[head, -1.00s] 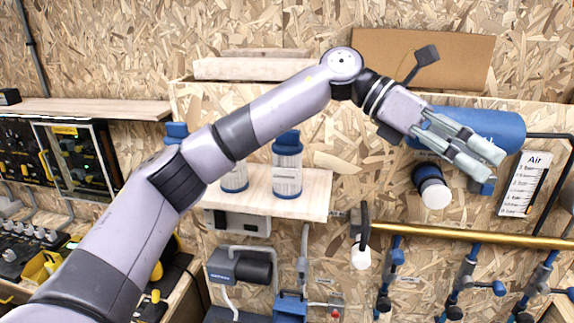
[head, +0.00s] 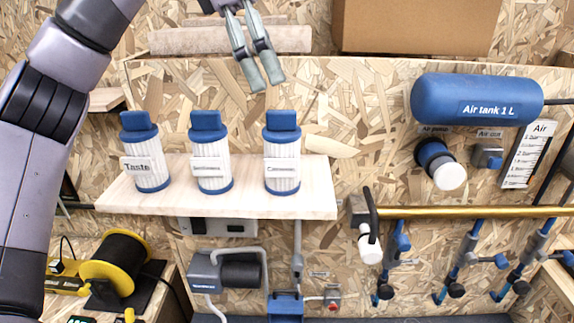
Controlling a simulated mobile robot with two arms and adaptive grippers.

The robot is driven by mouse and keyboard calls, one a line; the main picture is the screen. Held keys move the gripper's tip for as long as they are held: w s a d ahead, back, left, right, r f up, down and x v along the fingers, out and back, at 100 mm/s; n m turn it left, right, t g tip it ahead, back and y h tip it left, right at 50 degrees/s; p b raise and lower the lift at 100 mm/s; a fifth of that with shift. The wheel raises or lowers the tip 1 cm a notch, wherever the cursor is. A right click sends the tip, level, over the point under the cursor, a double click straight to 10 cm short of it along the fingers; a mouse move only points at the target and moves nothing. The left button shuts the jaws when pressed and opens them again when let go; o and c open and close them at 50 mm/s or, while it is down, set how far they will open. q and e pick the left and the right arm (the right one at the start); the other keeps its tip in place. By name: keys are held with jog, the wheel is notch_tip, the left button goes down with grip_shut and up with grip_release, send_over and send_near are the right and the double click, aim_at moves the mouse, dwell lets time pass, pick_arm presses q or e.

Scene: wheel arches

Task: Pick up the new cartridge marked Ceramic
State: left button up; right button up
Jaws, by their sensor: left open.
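Three white ribbed cartridges with blue caps and blue bases stand upright in a row on a pale wooden shelf (head: 315,200). The left cartridge (head: 146,172) is labelled Taste. The middle cartridge (head: 211,150) has a label too blurred to read surely. The right cartridge (head: 283,185) has a small label that seems to read Ceramic. My left gripper (head: 263,80) is open and empty, fingers pointing down. It shows above the right cartridge's cap, a little to its left, and apart from it. My right gripper is not in view.
A blue air tank (head: 440,98) is on the wall at right, above a round blue-and-white fitting (head: 443,172). A brass pipe (head: 480,211) with several valves runs below. A yellow spool (head: 112,262) stands at lower left. A cardboard box (head: 420,25) is at the top.

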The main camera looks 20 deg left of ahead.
aim_at(277, 110)
pick_arm(q)
jog(key=f, duration=0.1)
jog(key=w+f, duration=0.1)
jog(key=a+f, duration=0.1)
jog(key=shift+w+f, duration=0.15)
jog(key=shift+f, duration=0.35)
jog(key=shift+d, duration=0.25)
jog(key=shift+s+d+f+p, duration=0.55)
jog(key=shift+d+f+p, duration=0.1)
jog(key=shift+d+p, duration=0.1)
jog(key=f, duration=0.2)
jog(key=f+p, duration=0.1)
jog(key=shift+w+d+f, duration=0.15)
jog(key=shift+w+d, duration=0.05)
jog(key=shift+w, duration=0.1)
jog(key=shift+f, duration=0.25)
jog(key=shift+s+d+r, duration=0.1)
jog(key=shift+d, duration=0.2)
jog(key=shift+c, duration=1)
jog(key=shift+a, duration=0.2)
jog(key=c, duration=0.4)
jog(key=shift+d, duration=0.1)
jog(key=c, duration=1.1)
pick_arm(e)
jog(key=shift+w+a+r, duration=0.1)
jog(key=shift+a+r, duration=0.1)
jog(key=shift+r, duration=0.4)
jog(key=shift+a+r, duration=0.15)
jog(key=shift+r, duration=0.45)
